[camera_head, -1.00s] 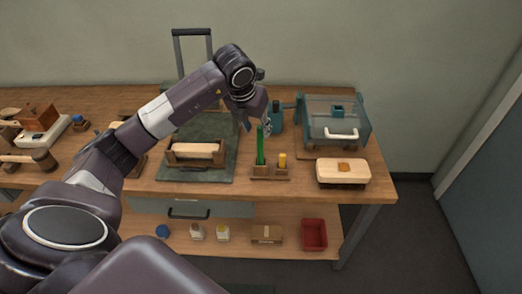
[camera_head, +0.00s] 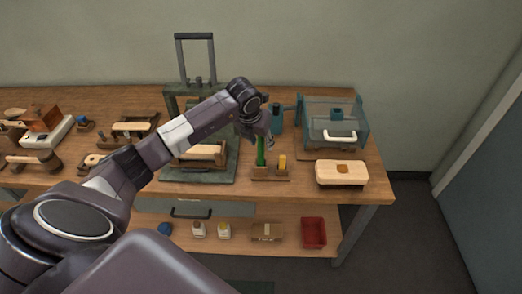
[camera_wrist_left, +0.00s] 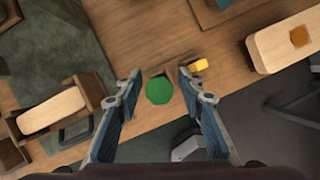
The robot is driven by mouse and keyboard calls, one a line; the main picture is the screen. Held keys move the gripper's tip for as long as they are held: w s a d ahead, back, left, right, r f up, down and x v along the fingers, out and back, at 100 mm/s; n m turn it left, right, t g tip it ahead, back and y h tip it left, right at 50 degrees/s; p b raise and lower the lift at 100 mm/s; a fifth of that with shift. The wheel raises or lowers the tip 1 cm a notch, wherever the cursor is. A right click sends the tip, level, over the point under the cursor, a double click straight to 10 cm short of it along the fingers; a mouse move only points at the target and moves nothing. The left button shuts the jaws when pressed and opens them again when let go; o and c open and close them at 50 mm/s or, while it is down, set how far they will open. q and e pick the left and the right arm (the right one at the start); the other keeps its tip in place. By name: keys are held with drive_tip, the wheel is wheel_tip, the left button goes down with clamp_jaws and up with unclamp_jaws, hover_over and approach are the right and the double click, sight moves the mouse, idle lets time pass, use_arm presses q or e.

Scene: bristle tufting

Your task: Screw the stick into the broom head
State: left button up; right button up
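A green stick (camera_head: 261,152) stands upright in a small wooden holder (camera_head: 262,175); the wrist view shows its round green top (camera_wrist_left: 159,91). My left gripper (camera_head: 267,138) is above and around the stick's upper end. In the left wrist view its fingers (camera_wrist_left: 160,80) are open, one on each side of the green top, with gaps to both. A pale wooden block (camera_head: 205,153), perhaps the broom head, lies in a wooden cradle on the dark press plate, partly hidden by my arm. Another pale block with a brown square patch (camera_head: 342,173) lies at the right. My right gripper is not in view.
A short yellow piece (camera_head: 282,161) stands beside the stick. A teal bottle (camera_head: 276,117) and a clear-lidded teal box (camera_head: 336,122) stand behind. The press frame (camera_head: 194,37) rises at the back. Small tools crowd the left; a red bin (camera_head: 314,232) is on the lower shelf.

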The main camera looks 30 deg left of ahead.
use_arm(q)
drive_tip(key=shift+c, duration=0.6)
clamp_jaws()
drive_tip(key=shift+r, duration=0.1)
drive_tip(key=shift+r, duration=0.5)
wheel_tip(320, 180, up, 19)
drive_tip(key=b, duration=0.4)
